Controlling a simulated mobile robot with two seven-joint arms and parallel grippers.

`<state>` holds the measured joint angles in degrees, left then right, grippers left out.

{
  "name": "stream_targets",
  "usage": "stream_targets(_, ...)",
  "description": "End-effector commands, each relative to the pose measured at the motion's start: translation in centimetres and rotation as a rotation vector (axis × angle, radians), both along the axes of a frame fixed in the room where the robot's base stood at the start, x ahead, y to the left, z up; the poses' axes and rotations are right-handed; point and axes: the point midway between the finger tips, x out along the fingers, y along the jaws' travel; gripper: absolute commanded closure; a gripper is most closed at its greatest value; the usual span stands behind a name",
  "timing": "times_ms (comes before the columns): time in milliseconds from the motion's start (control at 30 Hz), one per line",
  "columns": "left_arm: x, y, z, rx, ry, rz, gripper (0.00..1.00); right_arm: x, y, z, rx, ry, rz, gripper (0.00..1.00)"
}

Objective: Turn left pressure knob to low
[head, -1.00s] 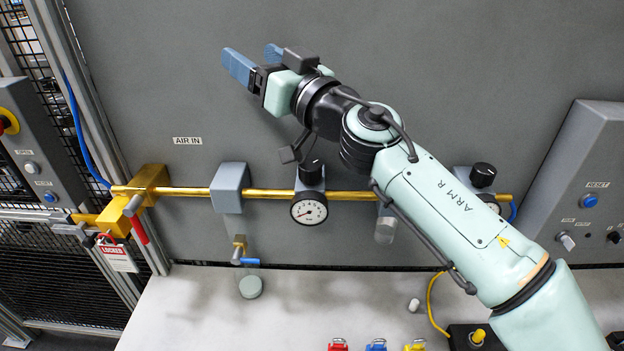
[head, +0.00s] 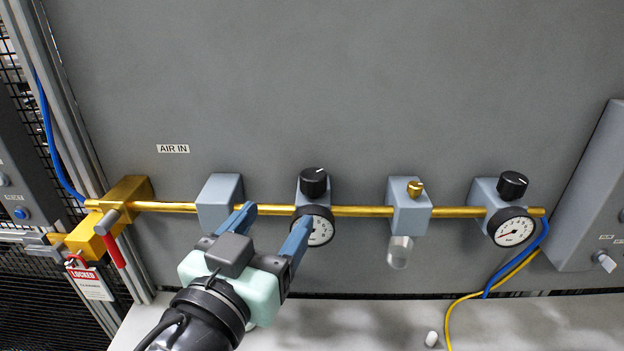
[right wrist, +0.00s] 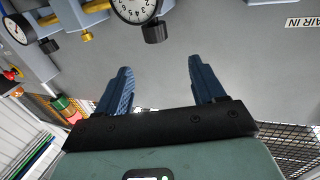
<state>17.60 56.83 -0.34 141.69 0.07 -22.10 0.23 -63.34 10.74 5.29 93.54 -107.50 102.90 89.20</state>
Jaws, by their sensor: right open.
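The left pressure knob (head: 314,182) is a black round knob with a pale mark on top. It sits on a grey regulator block on the brass pipe, above a round white gauge (head: 320,229). It also shows in the right wrist view (right wrist: 154,31), upside down beside its gauge. My right gripper (head: 272,226) is open and empty, with blue fingers pointing up toward the pipe. It is below and left of the knob and apart from it; one finger overlaps the gauge's left edge in the head view. My left gripper is not in view.
A second black knob (head: 512,185) with a gauge (head: 513,230) is at the right end of the brass pipe (head: 360,211). A block with a brass fitting (head: 414,189) stands between. A red lockout tag (head: 88,280) hangs at left. The panel above the pipe is clear.

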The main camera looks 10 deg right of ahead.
Motion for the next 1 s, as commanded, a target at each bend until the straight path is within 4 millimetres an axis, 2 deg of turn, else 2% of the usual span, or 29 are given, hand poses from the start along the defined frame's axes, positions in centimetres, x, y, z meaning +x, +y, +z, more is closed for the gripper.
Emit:
stream_targets(67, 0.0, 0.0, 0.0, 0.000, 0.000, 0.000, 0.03, -0.3, -0.2, -0.2, -0.005, 0.006, -0.016, 0.31)
stream_targets(167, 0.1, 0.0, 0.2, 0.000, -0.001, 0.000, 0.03, 0.3, -0.8, -0.1, -0.006, 0.007, -0.024, 0.31)
stream_targets(700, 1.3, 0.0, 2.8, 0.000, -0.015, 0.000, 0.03, 8.8, -6.7, 0.1, -0.005, 0.005, -0.023, 0.31)
stream_targets(1000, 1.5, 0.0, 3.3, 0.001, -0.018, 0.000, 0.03, 10.5, -7.9, -0.1, -0.004, 0.004, -0.020, 0.31)
